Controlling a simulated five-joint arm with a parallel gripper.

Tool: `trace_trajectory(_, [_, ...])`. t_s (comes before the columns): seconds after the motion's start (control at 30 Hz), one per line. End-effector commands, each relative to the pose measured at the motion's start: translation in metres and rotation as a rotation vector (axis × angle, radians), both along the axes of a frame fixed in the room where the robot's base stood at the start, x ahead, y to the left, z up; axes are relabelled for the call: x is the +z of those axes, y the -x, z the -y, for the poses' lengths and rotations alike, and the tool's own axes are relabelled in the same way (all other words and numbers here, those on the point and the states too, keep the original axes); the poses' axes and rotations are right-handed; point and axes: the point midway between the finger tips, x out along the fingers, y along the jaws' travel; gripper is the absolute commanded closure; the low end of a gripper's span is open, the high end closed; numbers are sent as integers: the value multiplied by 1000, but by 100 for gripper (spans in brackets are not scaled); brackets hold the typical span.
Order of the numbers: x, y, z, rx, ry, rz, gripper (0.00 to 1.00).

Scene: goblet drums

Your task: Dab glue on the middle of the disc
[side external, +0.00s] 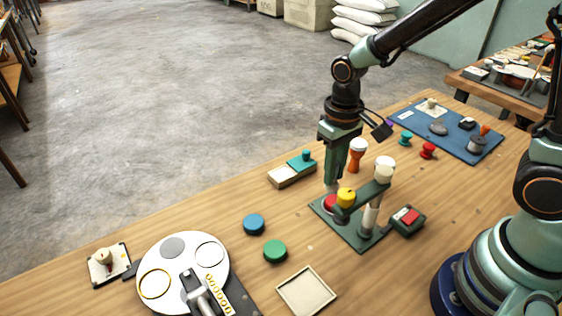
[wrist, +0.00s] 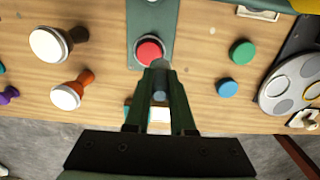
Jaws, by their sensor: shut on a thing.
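My gripper (side external: 332,186) points down over the green plate (side external: 357,236). It also shows in the wrist view (wrist: 160,85), its fingers closed on a small greyish thing (wrist: 159,95) mostly hidden between them. A red disc (side external: 330,203) with a pale rim sits on the plate directly below the fingertips; it also shows in the wrist view (wrist: 150,52), just beyond the tips. Whether the held thing touches the red disc I cannot tell. A large white disc (side external: 196,258) with several round marks lies at the front left. No glue spot is clearly visible on either.
Blue (side external: 254,224) and green (side external: 275,250) pucks, a shallow tray (side external: 305,291) and a teal-topped block (side external: 292,169) lie around. A blue mat (side external: 465,140) holds small items.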

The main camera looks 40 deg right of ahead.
Motion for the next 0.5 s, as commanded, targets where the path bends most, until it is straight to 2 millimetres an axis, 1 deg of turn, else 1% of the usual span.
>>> trace_trajectory(0.03, [5, 0, 0, 0, -1, 3, 100])
trace_trajectory(0.23, [23, -1, 0, 0, -1, 3, 100])
trace_trajectory(0.33, [28, 0, 0, 0, 0, 2, 100])
trace_trajectory(0.5, [29, 0, 0, 0, 0, 0, 100])
